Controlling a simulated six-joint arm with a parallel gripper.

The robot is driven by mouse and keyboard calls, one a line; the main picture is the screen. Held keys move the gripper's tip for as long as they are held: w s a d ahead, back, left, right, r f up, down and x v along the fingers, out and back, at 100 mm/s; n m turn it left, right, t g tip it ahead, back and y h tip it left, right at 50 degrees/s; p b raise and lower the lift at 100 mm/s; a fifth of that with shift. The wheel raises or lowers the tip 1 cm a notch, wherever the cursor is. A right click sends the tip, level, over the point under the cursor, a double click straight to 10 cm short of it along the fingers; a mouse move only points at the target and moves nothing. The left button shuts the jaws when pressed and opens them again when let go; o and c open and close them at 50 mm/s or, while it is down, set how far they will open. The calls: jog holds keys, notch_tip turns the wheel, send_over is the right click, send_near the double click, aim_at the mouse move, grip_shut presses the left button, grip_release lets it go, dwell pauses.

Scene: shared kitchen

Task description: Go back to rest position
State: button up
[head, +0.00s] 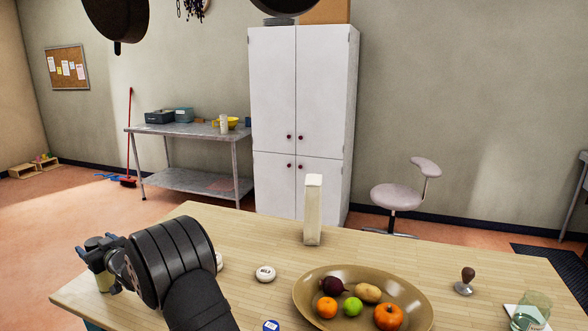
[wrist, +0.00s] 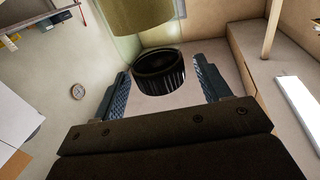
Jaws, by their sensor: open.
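My gripper (head: 97,245) is at the left end of the wooden table in the head view, with my dark arm links reaching to it from the front. In the wrist view its two blue ribbed fingers (wrist: 165,90) stand apart. A black ribbed cap (wrist: 160,65) shows between the fingers, with gaps on both sides. An olive cylinder (wrist: 127,15) shows just beyond the cap; I cannot tell whether they are one object. In the head view a small yellowish object (head: 105,281) is partly hidden below the gripper.
The wooden table (head: 235,235) holds a fruit bowl (head: 418,290), a white carton (head: 313,210), a white round item (head: 265,273), a dark-knobbed tool (head: 466,281) and a glass (head: 532,311). A dark pan (head: 117,18) hangs above. The air over the middle of the table is mostly clear.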

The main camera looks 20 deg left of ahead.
aim_at(91, 239)
jog(key=shift+x, duration=1.55)
jog(key=v, duration=1.2)
jog(key=x, duration=1.2)
jog(key=shift+a+f, duration=0.1)
notch_tip(91, 239, up, 21)
jog(key=w+d+r+m+t+h, duration=0.1)
jog(key=w+d+r+m+t, duration=0.1)
jog(key=w+d, duration=0.4)
jog(key=w+d+r+m+t+h, duration=0.1)
jog(key=w+d+r+t, duration=0.2)
jog(key=w+d, duration=0.4)
jog(key=d, duration=0.8)
jog(key=shift+r+m+t, duration=0.3)
jog(key=shift+r+m, duration=0.1)
